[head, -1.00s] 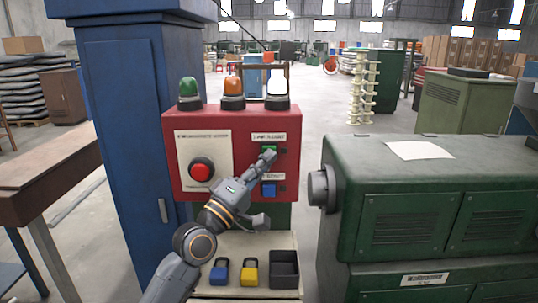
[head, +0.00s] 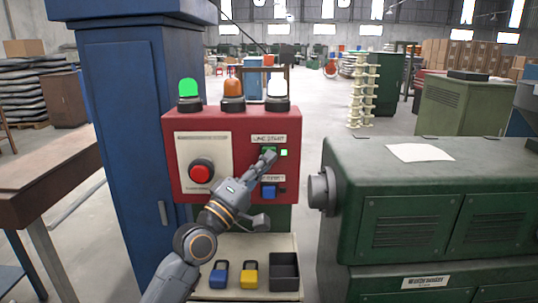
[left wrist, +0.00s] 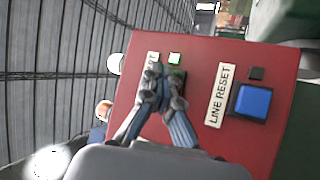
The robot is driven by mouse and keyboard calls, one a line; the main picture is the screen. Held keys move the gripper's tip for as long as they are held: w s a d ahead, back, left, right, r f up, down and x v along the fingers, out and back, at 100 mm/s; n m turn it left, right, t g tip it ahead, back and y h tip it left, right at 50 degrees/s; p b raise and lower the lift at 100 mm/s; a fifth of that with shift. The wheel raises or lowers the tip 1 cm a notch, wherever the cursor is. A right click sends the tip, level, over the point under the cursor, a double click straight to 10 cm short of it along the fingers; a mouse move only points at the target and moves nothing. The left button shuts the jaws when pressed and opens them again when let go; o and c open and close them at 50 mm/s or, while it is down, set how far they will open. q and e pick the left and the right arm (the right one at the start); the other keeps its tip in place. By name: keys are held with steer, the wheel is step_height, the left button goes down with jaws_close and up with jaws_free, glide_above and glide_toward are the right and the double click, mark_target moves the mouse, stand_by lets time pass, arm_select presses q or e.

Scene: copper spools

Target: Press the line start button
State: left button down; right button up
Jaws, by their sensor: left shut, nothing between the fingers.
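The red control box (head: 217,118) stands in the middle of the head view. The green line start button (head: 265,151) is at its upper right, partly hidden behind my left gripper (head: 268,157). The gripper is shut and empty, with its fingertips at the button; they appear to touch it. A small square indicator (head: 284,153) beside the button is lit, and it also shows in the left wrist view (left wrist: 174,58). The green lamp (head: 189,89) on top of the box glows brightly. My right gripper is not in view.
The blue line reset button (head: 268,190) sits just below, and a red mushroom button (head: 201,171) is at left. A shelf (head: 236,246) below holds blue and yellow padlocks and a dark bin (head: 284,271). A green machine (head: 430,200) stands close at right, a blue cabinet (head: 124,140) at left.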

arm_select(q)
steer(key=shift+s+p, duration=0.5)
steer(key=shift+s, duration=0.25)
steer(key=s+p, duration=0.3)
steer(key=s, duration=0.2)
steer(key=shift+p, duration=0.35)
